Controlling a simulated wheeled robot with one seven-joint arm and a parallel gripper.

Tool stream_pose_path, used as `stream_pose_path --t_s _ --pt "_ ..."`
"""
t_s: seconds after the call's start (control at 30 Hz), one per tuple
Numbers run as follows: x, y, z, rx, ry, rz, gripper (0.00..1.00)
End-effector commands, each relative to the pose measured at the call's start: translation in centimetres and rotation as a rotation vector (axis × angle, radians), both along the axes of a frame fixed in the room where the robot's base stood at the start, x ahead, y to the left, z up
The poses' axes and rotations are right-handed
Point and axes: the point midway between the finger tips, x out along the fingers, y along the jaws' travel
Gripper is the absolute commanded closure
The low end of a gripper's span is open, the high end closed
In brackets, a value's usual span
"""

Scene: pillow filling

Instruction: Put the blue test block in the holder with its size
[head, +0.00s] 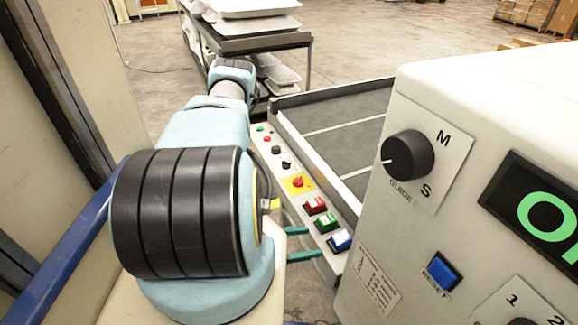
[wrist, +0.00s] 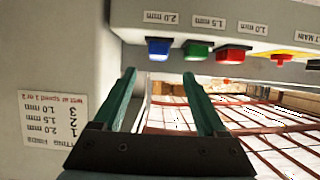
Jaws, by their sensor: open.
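The blue test block (head: 340,240) sits at the near end of the narrow control panel in the head view. It also shows in the wrist view (wrist: 158,48), by a label reading 2.0 mm. The green block (head: 326,222) and red block (head: 315,205) stand beside it in a row, by labels 1.5 mm and 1.0 mm in the wrist view. My gripper (head: 314,242) has two green fingers, open and empty. In the wrist view my gripper (wrist: 159,76) has the blue block just beyond and between its fingertips, apparently not touched. No separate empty holder is clear.
A white machine (head: 430,235) with a black dial (head: 406,156) and blue reset button (head: 440,272) stands close on the right. A yellow-backed red switch (head: 298,182) is farther along the panel. A cart (head: 262,42) with white pillows stands behind.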

Motion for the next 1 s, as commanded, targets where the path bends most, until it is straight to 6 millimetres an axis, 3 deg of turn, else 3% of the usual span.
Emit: stream_pose_path --t_s 0.27,0.47,0.6,0.73,0.87,1.0 --pt "6.7 2.5 -0.8 0.313 0.071 -0.040 0.26" --pt "12.1 6.2 1.6 0.552 0.188 0.082 0.26" --pt "14.8 8.6 5.1 0.666 0.285 0.233 0.26" --pt "16.0 10.2 9.4 0.724 0.387 0.399 0.26" --pt "15.7 11.0 14.2 0.732 0.504 0.574 0.26" --pt "14.0 10.7 19.2 0.692 0.643 0.743 0.26"
